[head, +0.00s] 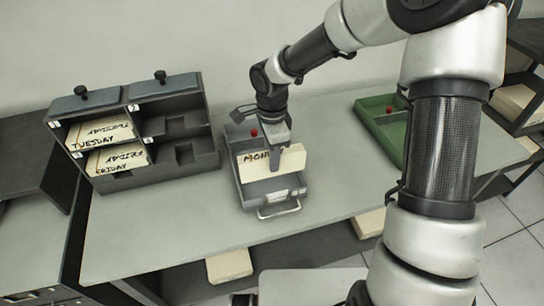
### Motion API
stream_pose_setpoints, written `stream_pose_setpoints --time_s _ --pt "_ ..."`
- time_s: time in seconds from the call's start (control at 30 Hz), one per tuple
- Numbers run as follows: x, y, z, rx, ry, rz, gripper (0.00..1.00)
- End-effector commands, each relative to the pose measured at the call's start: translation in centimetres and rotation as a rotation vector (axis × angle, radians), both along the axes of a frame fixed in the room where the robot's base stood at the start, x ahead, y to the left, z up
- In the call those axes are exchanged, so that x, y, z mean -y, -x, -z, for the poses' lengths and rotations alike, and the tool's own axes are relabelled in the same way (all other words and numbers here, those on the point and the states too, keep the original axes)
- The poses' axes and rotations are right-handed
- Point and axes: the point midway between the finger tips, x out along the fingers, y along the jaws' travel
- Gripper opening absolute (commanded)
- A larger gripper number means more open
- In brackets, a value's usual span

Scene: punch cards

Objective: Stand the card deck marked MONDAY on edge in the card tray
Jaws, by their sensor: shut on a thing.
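The cream card deck marked with visible letters MON (257,164) stands on edge, its lettered face toward me. My gripper (290,160) is shut on it from above, and a finger covers the rest of the word. The deck is within the outline of the grey card tray (246,198), which sits on the table with its front handle toward me. I cannot tell whether the deck's lower edge touches the tray floor. Part of the tray's inside is hidden by the deck and gripper.
A dark grey rack (122,182) at left holds decks marked TUESDAY (90,142) and FRIDAY (125,160); its right compartments look empty. A green tray (372,128) sits at right, partly behind my arm. The table (150,238) is clear in front.

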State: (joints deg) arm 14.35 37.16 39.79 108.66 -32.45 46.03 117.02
Motion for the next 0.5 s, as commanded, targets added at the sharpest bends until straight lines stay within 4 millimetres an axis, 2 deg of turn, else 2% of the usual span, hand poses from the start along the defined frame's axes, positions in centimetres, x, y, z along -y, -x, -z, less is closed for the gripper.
stream_pose_setpoints --time_s 0.5 --pt "-0.1 0.0 3.9 0.002 0.000 0.000 0.00"
